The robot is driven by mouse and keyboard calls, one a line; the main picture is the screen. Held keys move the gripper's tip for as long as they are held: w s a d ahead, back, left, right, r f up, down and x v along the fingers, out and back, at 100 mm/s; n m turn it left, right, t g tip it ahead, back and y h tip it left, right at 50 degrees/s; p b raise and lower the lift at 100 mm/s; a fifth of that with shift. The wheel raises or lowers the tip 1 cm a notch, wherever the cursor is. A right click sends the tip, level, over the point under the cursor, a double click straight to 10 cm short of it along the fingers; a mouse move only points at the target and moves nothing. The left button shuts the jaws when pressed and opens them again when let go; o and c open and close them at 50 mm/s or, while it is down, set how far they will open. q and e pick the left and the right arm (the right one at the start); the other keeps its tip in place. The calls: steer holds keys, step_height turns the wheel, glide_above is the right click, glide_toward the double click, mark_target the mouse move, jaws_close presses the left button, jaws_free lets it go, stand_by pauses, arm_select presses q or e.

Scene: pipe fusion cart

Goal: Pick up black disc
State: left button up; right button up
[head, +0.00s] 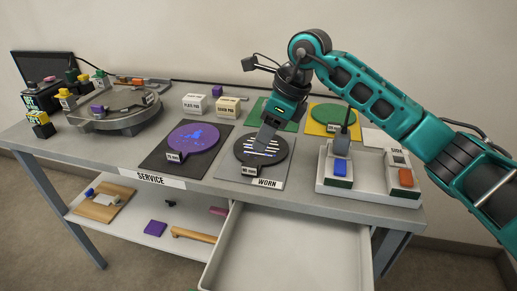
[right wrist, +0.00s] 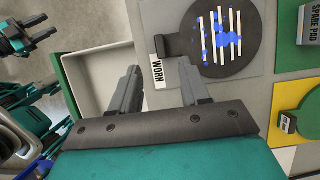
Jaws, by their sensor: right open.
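The black disc (head: 276,151) with white stripes lies on a grey mat marked WORN, near the front edge of the bench. Its dark handle tab (head: 250,169) points toward the front. My right gripper (head: 265,147) is over the disc in the head view and covers part of it. In the right wrist view the disc (right wrist: 250,50) shows blue specks on its stripes and lies beyond the fingers. The handle tab (right wrist: 177,46) is just past the gap between the open, empty fingers of my right gripper (right wrist: 160,88). A dark gripper (right wrist: 28,34), apparently my left, shows at the wrist view's upper left.
A purple disc (head: 193,138) lies on a dark mat to the left. A white tray with blocks (head: 370,184) stands right. An open drawer (head: 290,247) juts out below the bench front.

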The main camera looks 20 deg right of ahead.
mark_target(250, 164)
steer(key=x, duration=0.9)
steer(key=shift+d+f, duration=0.1)
steer(key=shift+d, duration=0.05)
steer(key=shift+c, duration=0.3)
jaws_close()
